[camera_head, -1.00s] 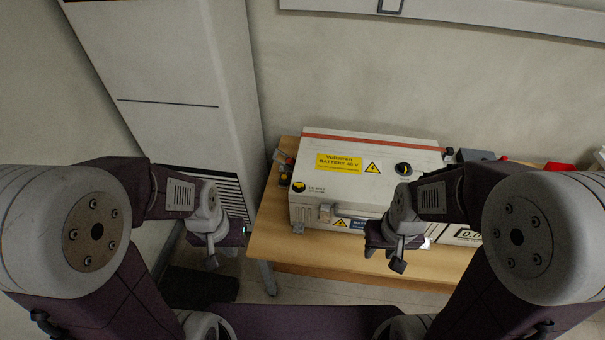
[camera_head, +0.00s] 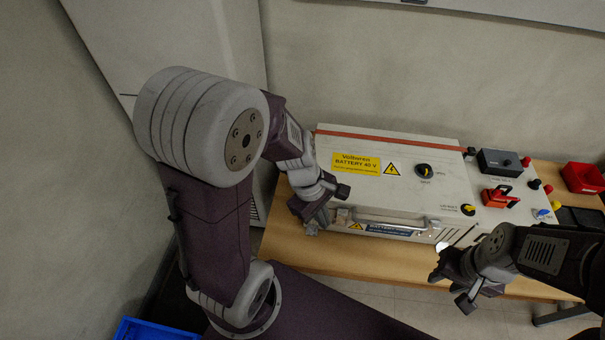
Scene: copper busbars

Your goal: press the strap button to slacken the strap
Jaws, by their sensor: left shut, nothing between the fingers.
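A white battery case (camera_head: 360,199) with a yellow warning label (camera_head: 356,164) stands on the wooden table. A red-brown band (camera_head: 390,139) runs along the rear of its lid; I cannot tell whether it is the strap. I cannot pick out the strap button for certain. My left gripper (camera_head: 312,226) is shut and empty at the case's front left corner, hiding that corner. I cannot tell whether it touches the case. My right gripper (camera_head: 452,289) is open and empty in front of the table's front edge, right of the case's handle (camera_head: 390,222).
To the right are a dark box (camera_head: 500,162), a red switch (camera_head: 499,196) and a red bin (camera_head: 583,178). A white cabinet (camera_head: 185,45) stands left; a blue tray (camera_head: 155,331) is low left.

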